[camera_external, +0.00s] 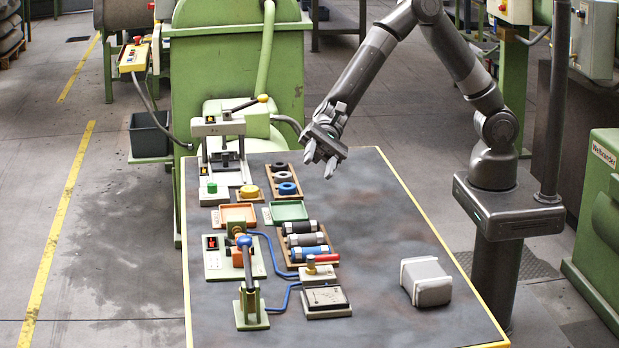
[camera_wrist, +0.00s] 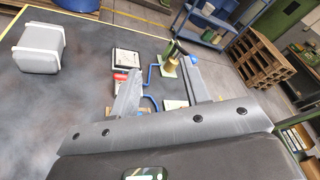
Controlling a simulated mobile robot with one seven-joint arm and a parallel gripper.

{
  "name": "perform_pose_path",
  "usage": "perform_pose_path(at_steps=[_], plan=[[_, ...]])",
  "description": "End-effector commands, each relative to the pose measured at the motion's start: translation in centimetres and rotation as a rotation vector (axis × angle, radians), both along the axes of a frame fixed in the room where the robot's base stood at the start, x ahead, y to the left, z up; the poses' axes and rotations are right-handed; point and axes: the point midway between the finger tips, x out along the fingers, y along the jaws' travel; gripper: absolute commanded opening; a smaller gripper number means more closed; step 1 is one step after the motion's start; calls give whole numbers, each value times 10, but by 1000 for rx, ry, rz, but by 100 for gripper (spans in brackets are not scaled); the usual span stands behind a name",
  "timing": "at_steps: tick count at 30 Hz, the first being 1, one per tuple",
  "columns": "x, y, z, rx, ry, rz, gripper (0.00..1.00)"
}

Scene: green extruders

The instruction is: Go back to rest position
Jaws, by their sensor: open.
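My gripper (camera_external: 320,160) is open and empty. It hangs in the air over the back part of the grey table (camera_external: 400,270), right of the tray of rings (camera_external: 284,180). In the wrist view its two fingers (camera_wrist: 160,85) stand apart with nothing held between them. My arm bends up and back to my base at the table's right side.
A grey box (camera_external: 426,282) stands alone at the table's right front; it also shows in the wrist view (camera_wrist: 40,48). Cylinders (camera_external: 305,241), a lever device (camera_external: 249,290) and a gauge (camera_external: 326,300) fill the left side. A green machine (camera_external: 235,70) stands behind. The table's right middle is clear.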

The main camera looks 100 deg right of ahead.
Motion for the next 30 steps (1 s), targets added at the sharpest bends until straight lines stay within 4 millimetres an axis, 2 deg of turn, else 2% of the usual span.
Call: perform_pose_path(at_steps=[1, 3, 8, 14, 20, 30], plan=[[-15, -4, 12, -57, -50, 41, 43], [-36, -11, 22, -136, -108, 96, 43], [-81, -34, 40, -319, -236, 211, 43], [-134, -72, 56, -556, -379, 333, 43], [-184, -120, 68, -797, -503, 432, 43], [-262, -211, 82, -1209, -670, 552, 43]])
